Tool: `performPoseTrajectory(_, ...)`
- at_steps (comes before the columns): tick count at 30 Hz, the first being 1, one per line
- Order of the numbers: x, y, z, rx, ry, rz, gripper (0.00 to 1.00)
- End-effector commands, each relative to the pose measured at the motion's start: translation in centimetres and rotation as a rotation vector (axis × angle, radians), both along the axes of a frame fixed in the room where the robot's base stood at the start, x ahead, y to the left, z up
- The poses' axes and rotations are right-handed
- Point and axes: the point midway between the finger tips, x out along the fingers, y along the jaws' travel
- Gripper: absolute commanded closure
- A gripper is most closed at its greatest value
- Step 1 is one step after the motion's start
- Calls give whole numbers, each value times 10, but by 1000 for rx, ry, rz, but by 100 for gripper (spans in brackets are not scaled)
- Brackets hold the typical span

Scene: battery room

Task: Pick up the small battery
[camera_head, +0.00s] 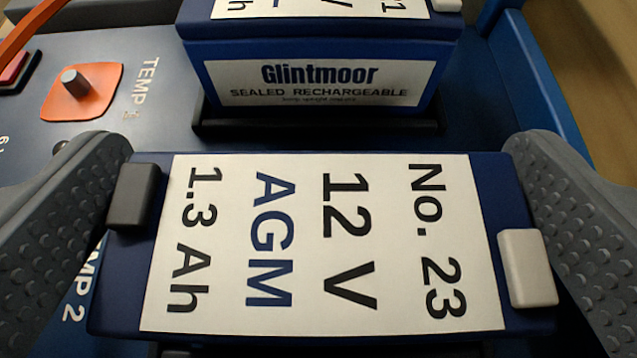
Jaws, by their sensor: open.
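A small blue battery (320,240) with a white label reading "No. 23", "12 V", "AGM" and "1.3 Ah" fills the lower middle of the view. It has a dark grey terminal block (134,196) on its left end and a white one (527,268) on its right end. My gripper (325,200) is open, with one grey textured finger at each end of this battery. A narrow gap shows beside the left finger's tip and the right finger is close to the battery's edge; contact lower down cannot be told.
A second blue battery (320,82) labelled "Glintmoor" stands behind in a dark holder. An orange knob plate (83,91) marked "TEMP 1" is on the panel at upper left. A blue wall (540,85) runs along the right, with tan floor beyond.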

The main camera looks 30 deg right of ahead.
Motion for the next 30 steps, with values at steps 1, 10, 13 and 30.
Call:
performPoseTrajectory(1,0,0,0,0,0,0,0)
performPoseTrajectory(10,0,1,1,-1,-1,1,54)
performPoseTrajectory(13,0,1,1,0,0,2,54)
performPoseTrajectory(30,1,0,70,-3,-4,-1,54)
